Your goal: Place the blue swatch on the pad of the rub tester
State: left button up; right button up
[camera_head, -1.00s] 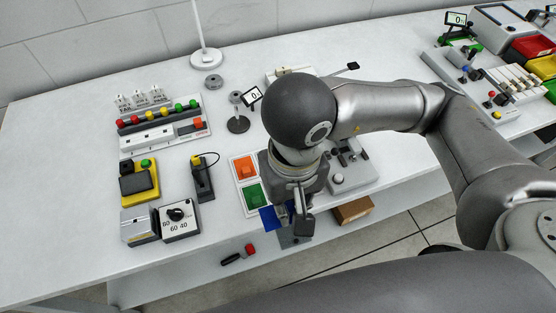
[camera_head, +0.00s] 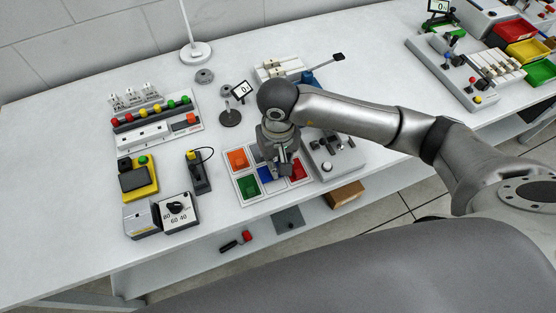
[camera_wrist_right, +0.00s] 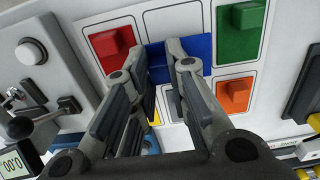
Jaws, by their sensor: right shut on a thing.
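The blue swatch (camera_head: 265,174) is at the swatch tray's middle front cell, between the green and red swatches. In the right wrist view the blue swatch (camera_wrist_right: 200,48) shows between and behind the finger ends, with bare white cell beside it. My right gripper (camera_head: 280,168) points down over the tray and is shut on the blue swatch; I cannot tell whether the swatch touches the tray. The fingers also show in the right wrist view (camera_wrist_right: 178,55). I cannot clearly identify the rub tester or see its pad. My left gripper is not in view.
The tray (camera_head: 246,203) also holds green (camera_head: 248,188), orange (camera_head: 237,158) and red (camera_head: 297,170) swatches. A grey knobbed device (camera_head: 335,160) stands close on its right. A white device (camera_head: 278,68) and a small display stand (camera_head: 230,118) are behind.

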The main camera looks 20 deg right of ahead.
jog(key=shift+f, duration=0.5)
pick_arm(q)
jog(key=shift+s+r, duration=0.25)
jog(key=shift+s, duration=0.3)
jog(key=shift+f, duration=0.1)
pick_arm(e)
jog(key=shift+f, duration=0.1)
jog(key=shift+f, duration=0.1)
jog(key=o, duration=0.5)
jog(key=shift+c, duration=0.2)
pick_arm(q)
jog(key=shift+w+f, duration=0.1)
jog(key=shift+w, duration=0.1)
